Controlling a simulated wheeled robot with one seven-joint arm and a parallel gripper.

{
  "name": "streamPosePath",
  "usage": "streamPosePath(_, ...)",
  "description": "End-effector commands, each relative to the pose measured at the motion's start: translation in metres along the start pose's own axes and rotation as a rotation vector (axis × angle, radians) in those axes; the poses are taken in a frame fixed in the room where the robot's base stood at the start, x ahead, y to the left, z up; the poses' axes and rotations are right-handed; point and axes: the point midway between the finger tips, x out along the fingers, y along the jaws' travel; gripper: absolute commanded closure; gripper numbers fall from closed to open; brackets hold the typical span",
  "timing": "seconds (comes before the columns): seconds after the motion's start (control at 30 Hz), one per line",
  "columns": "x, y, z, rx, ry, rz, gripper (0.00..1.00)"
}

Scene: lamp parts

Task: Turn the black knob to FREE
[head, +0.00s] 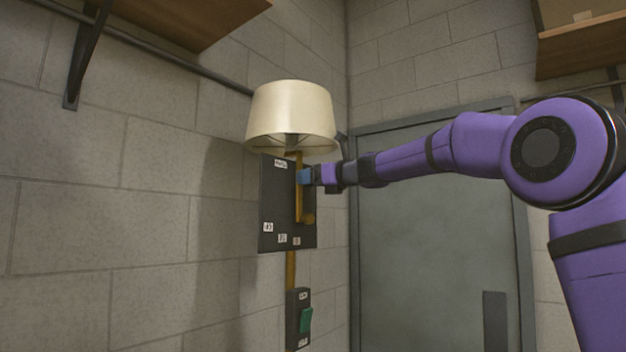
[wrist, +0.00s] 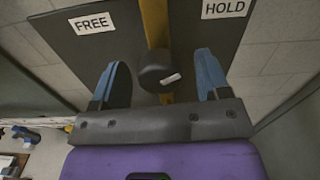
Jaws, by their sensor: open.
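The black knob (wrist: 157,70) shows in the wrist view on a dark panel (wrist: 118,42), in front of a brass-coloured strip. A short white mark on its face lies toward the knob's lower right. The FREE label (wrist: 91,23) is up and left of the knob, and the HOLD label (wrist: 225,8) is up and right. My gripper (wrist: 161,60) is open, with one blue finger on each side of the knob and a visible gap on both sides. In the head view my gripper (head: 308,176) is at the panel (head: 273,210), and I cannot make out the knob there.
A cream lampshade (head: 291,112) sits just above the panel and my gripper. A brass-coloured pole (head: 290,270) runs down to a small box with a green switch (head: 305,320). A block wall is behind, and a grey door (head: 430,240) stands to the right.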

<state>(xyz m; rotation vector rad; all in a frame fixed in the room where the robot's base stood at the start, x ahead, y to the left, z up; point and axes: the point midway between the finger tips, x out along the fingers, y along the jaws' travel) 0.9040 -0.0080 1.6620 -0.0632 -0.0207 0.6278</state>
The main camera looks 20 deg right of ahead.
Motion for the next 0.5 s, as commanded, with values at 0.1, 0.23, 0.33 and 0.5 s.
streamPosePath(0.1,-0.0001,0.0001,0.0000,0.000,0.000,0.000,0.31)
streamPosePath(0.23,-0.0002,0.0000,0.0000,0.000,0.000,0.000,0.47)
streamPosePath(0.33,-0.0003,0.0000,-0.0001,0.000,0.000,0.000,0.70)
streamPosePath(0.5,-0.0004,0.0000,-0.0001,-0.001,0.000,0.000,0.80)
